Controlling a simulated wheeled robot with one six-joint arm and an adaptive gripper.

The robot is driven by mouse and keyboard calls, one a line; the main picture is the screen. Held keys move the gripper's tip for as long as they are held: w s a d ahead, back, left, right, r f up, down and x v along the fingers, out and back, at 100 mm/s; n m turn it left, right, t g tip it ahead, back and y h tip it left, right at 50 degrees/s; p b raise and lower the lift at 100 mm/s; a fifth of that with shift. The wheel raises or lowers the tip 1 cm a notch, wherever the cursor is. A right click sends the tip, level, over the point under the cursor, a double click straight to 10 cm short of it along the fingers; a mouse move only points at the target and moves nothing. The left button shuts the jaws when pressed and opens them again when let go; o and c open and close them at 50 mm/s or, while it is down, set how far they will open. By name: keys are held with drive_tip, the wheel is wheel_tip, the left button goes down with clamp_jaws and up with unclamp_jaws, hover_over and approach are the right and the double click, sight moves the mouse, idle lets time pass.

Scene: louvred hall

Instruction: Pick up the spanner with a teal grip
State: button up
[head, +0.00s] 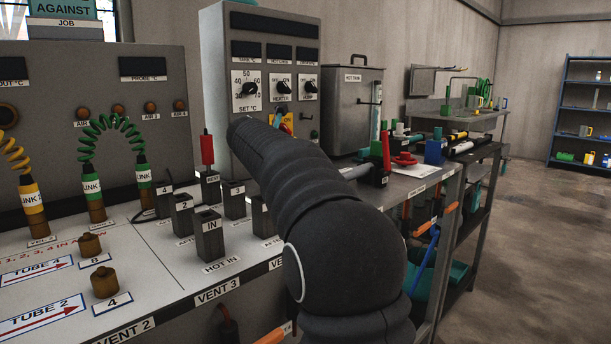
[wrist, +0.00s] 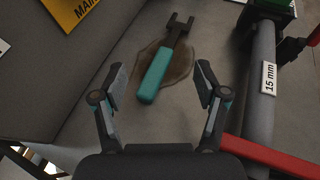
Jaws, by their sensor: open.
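The spanner (wrist: 161,68) lies on a grey bench surface in the wrist view, on or over a brownish round patch. Its teal grip points toward my gripper and its dark open jaw points away. My gripper (wrist: 158,85) is open and empty, with one finger on each side of the teal grip's near end. I cannot tell how far the fingers are above it. In the head view my own arm hides the spanner and the gripper.
A grey pipe marked 15 mm (wrist: 262,75) stands right of the spanner, with a red bar (wrist: 270,158) near my right finger. A yellow sign (wrist: 70,10) is at upper left. In the head view, a control box (head: 262,80) and steel tank (head: 345,105) stand behind my arm.

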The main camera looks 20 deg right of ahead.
wheel_tip(320, 180, down, 3)
drive_tip(key=shift+b, duration=0.3)
drive_tip(key=shift+p+x, duration=0.3)
drive_tip(key=shift+x, duration=3.45)
drive_tip(key=shift+c, duration=0.3)
clamp_jaws()
